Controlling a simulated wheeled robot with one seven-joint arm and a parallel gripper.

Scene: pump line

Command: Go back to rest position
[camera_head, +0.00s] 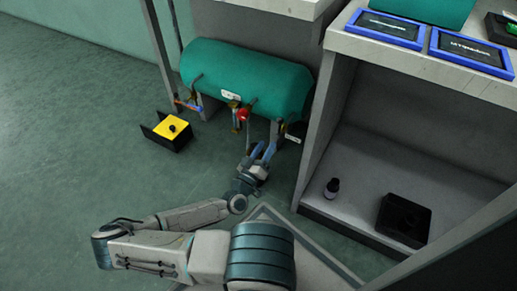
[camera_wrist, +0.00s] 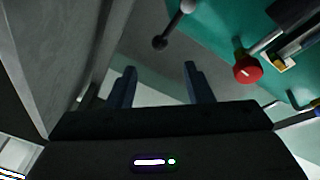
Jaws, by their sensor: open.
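My gripper (camera_head: 262,154) is low in front of the teal tank (camera_head: 240,77), at the tank's lower right side, with the arm stretched out toward it. In the wrist view, the two fingers of my gripper (camera_wrist: 159,86) stand apart with nothing seen between them. A red knob (camera_wrist: 247,68) on the tank is ahead and right of the fingers there; the red knob also shows in the head view (camera_head: 243,115). A dark ball-ended lever (camera_wrist: 173,26) is beyond the fingertips in the wrist view.
A black-sided box with a yellow top (camera_head: 172,128) stands on the floor at left. At right, a grey cabinet (camera_head: 340,150) holds a small dark bottle (camera_head: 332,188) and a black bin (camera_head: 404,219). Blue-framed panels (camera_head: 385,27) lie on top. Open floor (camera_head: 60,150) is at left.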

